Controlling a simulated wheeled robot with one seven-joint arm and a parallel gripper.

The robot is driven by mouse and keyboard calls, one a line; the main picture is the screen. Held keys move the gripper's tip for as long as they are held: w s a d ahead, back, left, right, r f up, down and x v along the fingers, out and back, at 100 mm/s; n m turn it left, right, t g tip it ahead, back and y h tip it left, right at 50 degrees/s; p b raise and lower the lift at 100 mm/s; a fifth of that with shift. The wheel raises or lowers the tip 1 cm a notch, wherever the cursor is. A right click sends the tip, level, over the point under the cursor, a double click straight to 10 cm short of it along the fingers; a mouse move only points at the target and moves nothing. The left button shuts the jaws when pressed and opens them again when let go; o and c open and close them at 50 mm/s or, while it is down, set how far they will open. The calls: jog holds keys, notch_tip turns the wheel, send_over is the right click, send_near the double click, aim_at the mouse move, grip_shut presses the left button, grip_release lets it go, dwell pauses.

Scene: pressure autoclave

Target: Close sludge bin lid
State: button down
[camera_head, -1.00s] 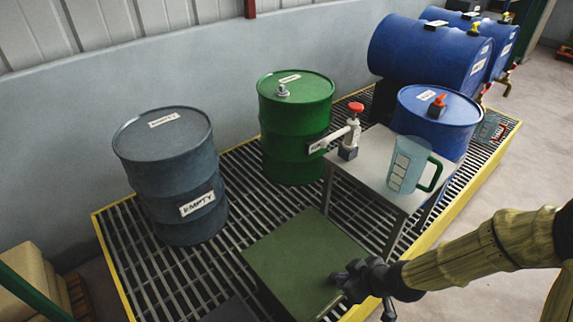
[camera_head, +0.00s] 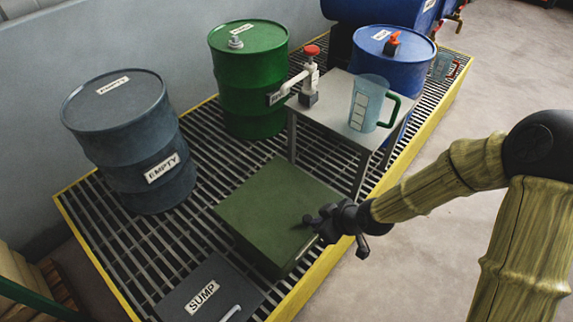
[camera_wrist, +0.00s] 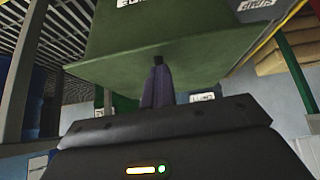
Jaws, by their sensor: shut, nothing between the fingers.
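The sludge bin is most likely the dark green box (camera_head: 275,205) standing on the grating in the head view. Its flat green lid lies over the top and looks level; whether it is fully seated I cannot tell. My gripper (camera_head: 312,222) is at the right edge of the lid, with its fingers shut and empty. In the wrist view, which looks upside down, the shut fingers (camera_wrist: 157,85) point at the edge of the green bin (camera_wrist: 150,40), touching or very near it. Pale labels on the bin are partly cut off there.
A dark SUMP cover (camera_head: 205,295) with a pale handle lies in front of the bin. A grey EMPTY drum (camera_head: 130,140), a green drum (camera_head: 250,85) and a metal table (camera_head: 345,115) with a jug (camera_head: 367,105) stand behind. The floor right of the yellow edge is clear.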

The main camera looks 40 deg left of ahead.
jog(key=d+r+p, duration=0.5)
jog(key=d+r, duration=0.1)
jog(key=d, duration=0.4)
jog(key=shift+s, duration=0.15)
jog(key=shift+a, duration=0.1)
jog(key=shift+d, duration=0.2)
